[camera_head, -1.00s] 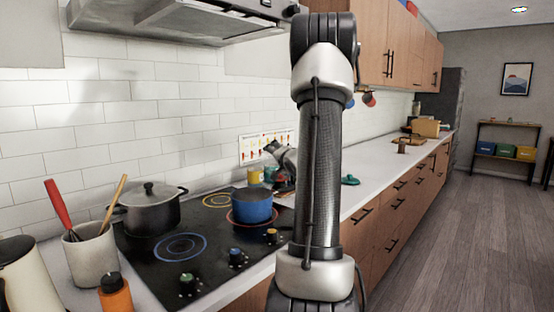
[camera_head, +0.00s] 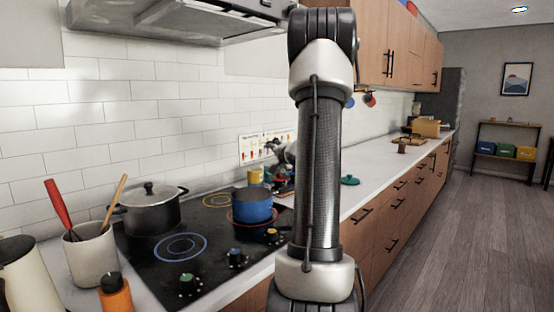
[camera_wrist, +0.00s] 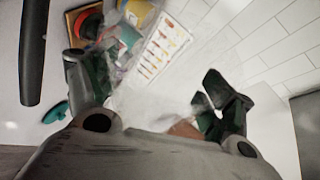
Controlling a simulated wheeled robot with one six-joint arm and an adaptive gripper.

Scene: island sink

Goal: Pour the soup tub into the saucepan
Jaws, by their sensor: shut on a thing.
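The fingers are shut on the tub. The tub cannot be made out in the head view, and its tilt is unclear.
A lidded dark pot (camera_head: 150,211) stands on the left rear burner. A yellow mug (camera_head: 256,175) is near the wall, with a teal mug (camera_wrist: 129,38) beside it in the wrist view. A teal lid (camera_head: 350,180) lies on the counter, which is mostly clear farther right.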

